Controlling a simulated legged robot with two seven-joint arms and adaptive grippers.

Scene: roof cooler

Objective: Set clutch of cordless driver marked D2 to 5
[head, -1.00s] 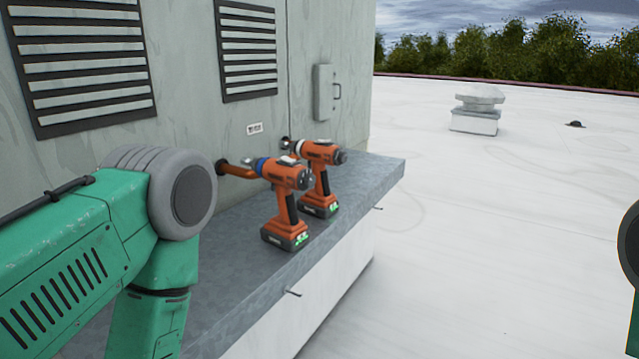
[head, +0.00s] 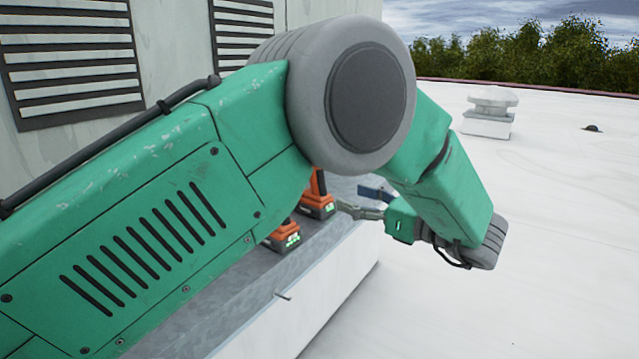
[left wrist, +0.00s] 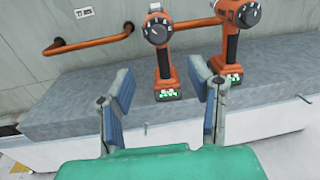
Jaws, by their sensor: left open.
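Two orange cordless drivers stand upright on a grey ledge, side by side. In the left wrist view, one driver (left wrist: 165,65) is at centre and the other (left wrist: 232,40) to its right, each with a dark round end facing the camera. No D2 mark or clutch number is legible. In the head view my left arm hides most of them; the near driver's battery (head: 285,238) and the far driver's base (head: 317,203) show. My left gripper (head: 357,201) is open and empty, apart from the drivers. In the left wrist view its fingers (left wrist: 160,84) frame the centre driver's lower part. My right gripper is out of view.
The grey ledge (left wrist: 60,105) runs along a louvred metal wall (head: 175,50). An orange handrail (left wrist: 90,43) is on the wall left of the drivers. A small handle (head: 283,295) sticks out from the ledge's front. Open white roof (head: 530,240) lies to the right.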

